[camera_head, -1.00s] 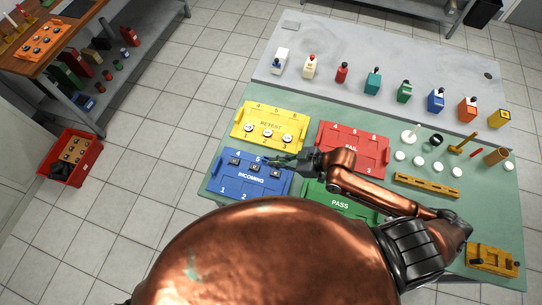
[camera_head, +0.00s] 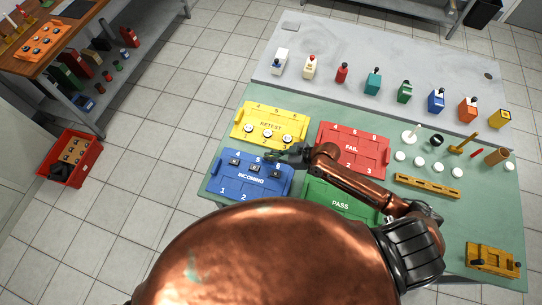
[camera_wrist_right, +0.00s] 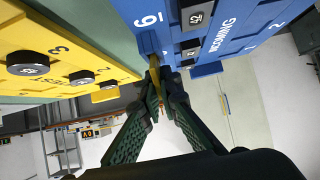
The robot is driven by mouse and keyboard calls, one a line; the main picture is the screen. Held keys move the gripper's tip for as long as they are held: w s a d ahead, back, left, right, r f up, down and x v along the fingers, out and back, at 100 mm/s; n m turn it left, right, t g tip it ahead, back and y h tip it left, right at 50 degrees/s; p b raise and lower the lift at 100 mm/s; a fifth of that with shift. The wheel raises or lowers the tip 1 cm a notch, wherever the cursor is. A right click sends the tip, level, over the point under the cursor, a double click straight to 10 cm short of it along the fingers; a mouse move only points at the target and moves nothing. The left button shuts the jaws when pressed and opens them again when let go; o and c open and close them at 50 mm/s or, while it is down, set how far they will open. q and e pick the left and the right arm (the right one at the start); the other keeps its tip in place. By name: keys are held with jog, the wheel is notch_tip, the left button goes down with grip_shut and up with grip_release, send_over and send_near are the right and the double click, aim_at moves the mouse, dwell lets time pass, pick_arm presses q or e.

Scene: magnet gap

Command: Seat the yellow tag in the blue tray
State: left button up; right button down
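The blue tray (camera_head: 262,190), marked INCOMING, lies on the green mat with several small dark pieces along its far row. My right gripper (camera_head: 272,158) is at the tray's far right corner, by the yellow tray. In the right wrist view my right gripper (camera_wrist_right: 154,78) has its fingertips close together on a small yellow piece, apparently the yellow tag (camera_wrist_right: 154,62). It is right at the blue tray's edge (camera_wrist_right: 150,42); whether it touches the tray or sits in it cannot be told. The fingers hide most of it. My left gripper is not in view.
The yellow RETEST tray (camera_head: 240,130) with round white-rimmed pieces adjoins behind. The red FAIL tray (camera_head: 375,158) is right, the green PASS tray (camera_head: 322,204) nearer and partly behind my arm.

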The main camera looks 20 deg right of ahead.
jog(key=shift+f, duration=0.15)
jog(key=shift+f, duration=0.15)
jog(key=c, duration=2.2)
grip_release()
jog(key=shift+o, duration=0.2)
jog(key=shift+s+a+b+v, duration=0.1)
jog(key=shift+s+b+v, duration=0.05)
jog(key=shift+v, duration=1.15)
jog(key=shift+s+a+b+v, duration=0.1)
jog(key=shift+v, duration=1.2)
jog(key=shift+s+a+b+v, duration=0.1)
jog(key=shift+s+b+v, duration=0.05)
jog(key=shift+v, duration=1.2)
